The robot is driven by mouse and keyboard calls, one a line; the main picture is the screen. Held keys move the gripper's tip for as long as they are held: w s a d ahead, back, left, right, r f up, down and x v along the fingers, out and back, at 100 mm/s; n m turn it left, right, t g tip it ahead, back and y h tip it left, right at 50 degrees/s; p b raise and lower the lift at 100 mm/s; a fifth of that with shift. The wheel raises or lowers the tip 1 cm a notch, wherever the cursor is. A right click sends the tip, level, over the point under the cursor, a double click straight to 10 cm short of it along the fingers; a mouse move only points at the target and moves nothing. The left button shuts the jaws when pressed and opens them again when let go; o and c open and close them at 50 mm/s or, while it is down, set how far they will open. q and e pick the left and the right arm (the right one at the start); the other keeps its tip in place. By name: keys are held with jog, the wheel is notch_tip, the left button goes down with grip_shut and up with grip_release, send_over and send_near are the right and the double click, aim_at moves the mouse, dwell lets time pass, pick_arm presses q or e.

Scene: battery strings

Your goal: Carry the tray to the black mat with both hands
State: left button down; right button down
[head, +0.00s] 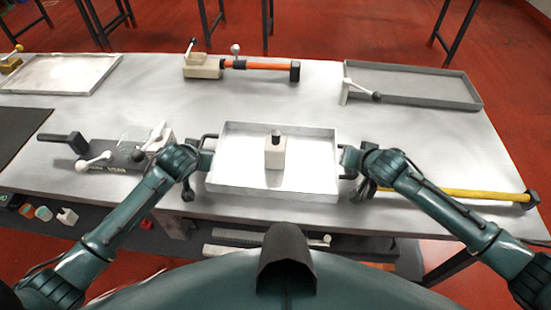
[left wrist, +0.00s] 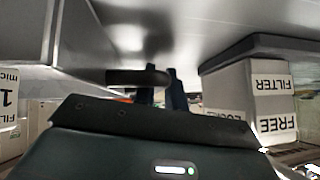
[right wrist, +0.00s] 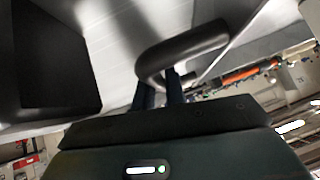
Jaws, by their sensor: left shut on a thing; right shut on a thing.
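The tray (head: 235,182) is a shallow, light grey metal tray near the front middle of the table, with a dark handle on each short side. A cream block with a black top (head: 275,155) stands upright in it. My left gripper (head: 205,158) is shut on the left handle, which also shows in the left wrist view (left wrist: 138,77). My right gripper (head: 347,162) is shut on the right handle, seen in the right wrist view (right wrist: 185,50). I cannot tell whether the tray touches the table. The black mat (head: 18,130) lies at the table's left edge, partly cut off.
A dark grey device with white levers (head: 125,155) lies between mat and tray. A yellow bar (head: 455,194) lies right of the tray. Behind are another tray (head: 55,75), an orange-handled tool (head: 255,65) and a grey tray (head: 415,88). The table's middle is clear.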

dwell(0.3)
